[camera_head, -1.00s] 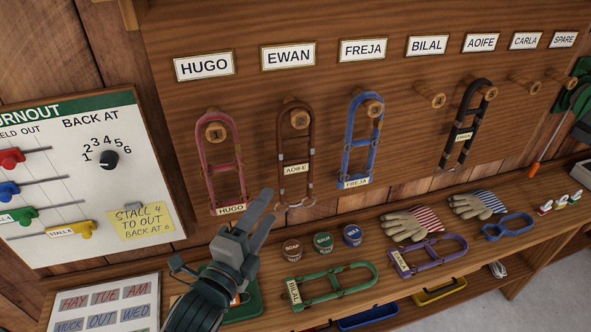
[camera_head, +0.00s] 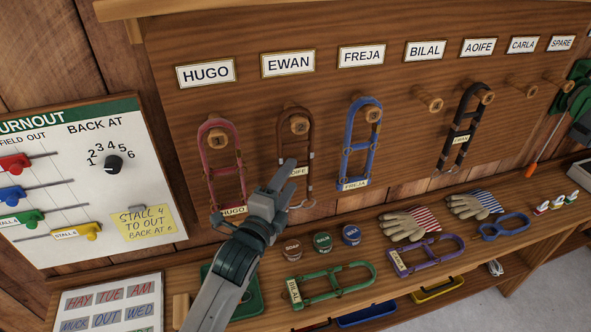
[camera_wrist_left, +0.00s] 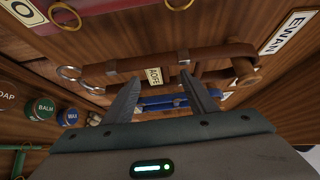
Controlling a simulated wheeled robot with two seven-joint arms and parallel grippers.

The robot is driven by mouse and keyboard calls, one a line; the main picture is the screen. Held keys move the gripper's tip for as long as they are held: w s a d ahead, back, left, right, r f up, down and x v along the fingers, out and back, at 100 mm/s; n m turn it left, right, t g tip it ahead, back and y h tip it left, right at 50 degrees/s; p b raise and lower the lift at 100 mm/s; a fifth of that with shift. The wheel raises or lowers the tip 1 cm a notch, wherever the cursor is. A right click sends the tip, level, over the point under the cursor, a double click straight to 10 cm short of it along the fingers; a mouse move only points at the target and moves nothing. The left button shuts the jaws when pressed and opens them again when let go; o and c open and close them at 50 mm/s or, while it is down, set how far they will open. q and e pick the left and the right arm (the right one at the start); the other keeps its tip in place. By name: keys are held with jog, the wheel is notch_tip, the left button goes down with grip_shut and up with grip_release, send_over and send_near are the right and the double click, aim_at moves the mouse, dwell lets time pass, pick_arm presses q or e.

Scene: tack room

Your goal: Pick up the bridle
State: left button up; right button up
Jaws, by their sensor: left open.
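A brown bridle (camera_head: 309,155) with an AOIFE tag hangs on the peg under the EWAN label. A red bridle (camera_head: 212,178) hangs under HUGO, a blue one (camera_head: 346,150) under FREJA and a black one (camera_head: 464,125) under AOIFE. A green bridle (camera_head: 330,282) tagged BILAL and a purple one (camera_head: 441,242) lie on the bench. My left gripper (camera_head: 286,176) is open in front of the brown bridle's lower part and partly hides its tag. In the left wrist view, the open fingers (camera_wrist_left: 163,90) point at the brown bridle (camera_wrist_left: 216,52) near its tag. Contact is unclear.
The bench (camera_head: 520,228) holds small tins (camera_head: 322,242), striped gloves (camera_head: 408,222) and blue glasses-shaped item (camera_head: 506,227). The pegs under BILAL (camera_head: 431,101) and CARLA (camera_head: 526,89) are bare. A turnout board (camera_head: 75,150) stands at the left.

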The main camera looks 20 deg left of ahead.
aim_at(296, 169)
dwell(0.3)
pick_arm(q)
jog(key=shift+w+p, duration=0.6)
jog(key=shift+w, duration=0.05)
jog(key=w, duration=0.1)
jog(key=w+p, duration=0.2)
jog(key=w, duration=0.1)
jog(key=shift+d+f, duration=0.15)
jog(key=shift+f, duration=0.15)
jog(key=shift+s, duration=0.1)
jog(key=shift+c, duration=0.7)
jog(key=shift+r, duration=0.1)
grip_shut()
